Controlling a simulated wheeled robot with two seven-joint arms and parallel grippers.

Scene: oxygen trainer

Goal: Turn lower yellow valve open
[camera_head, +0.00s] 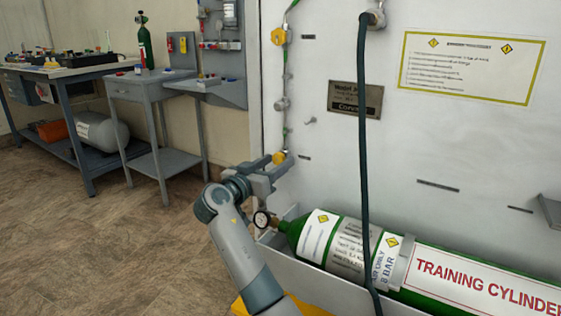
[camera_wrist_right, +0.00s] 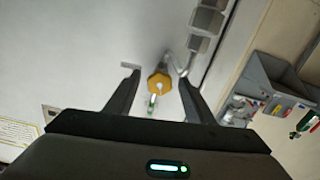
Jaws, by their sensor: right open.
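The lower yellow valve (camera_head: 279,157) sits low on the left edge of the white panel, at the bottom end of a thin pipe line. My right gripper (camera_head: 277,166) is at this valve in the head view, partly in front of the panel. In the right wrist view the yellow valve (camera_wrist_right: 159,82) lies between the two open dark fingers (camera_wrist_right: 160,85), with a gap visible on both sides. Whether any finger touches it cannot be told. The upper yellow valve (camera_head: 279,36) is higher on the same line. My left gripper is not in view.
A green training cylinder (camera_head: 440,272) with a gauge (camera_head: 262,219) lies in a tray below my right gripper. A dark hose (camera_head: 364,130) hangs down the panel (camera_head: 330,50). Grey workbenches (camera_head: 150,88) stand at the left; the floor (camera_head: 100,240) there is clear.

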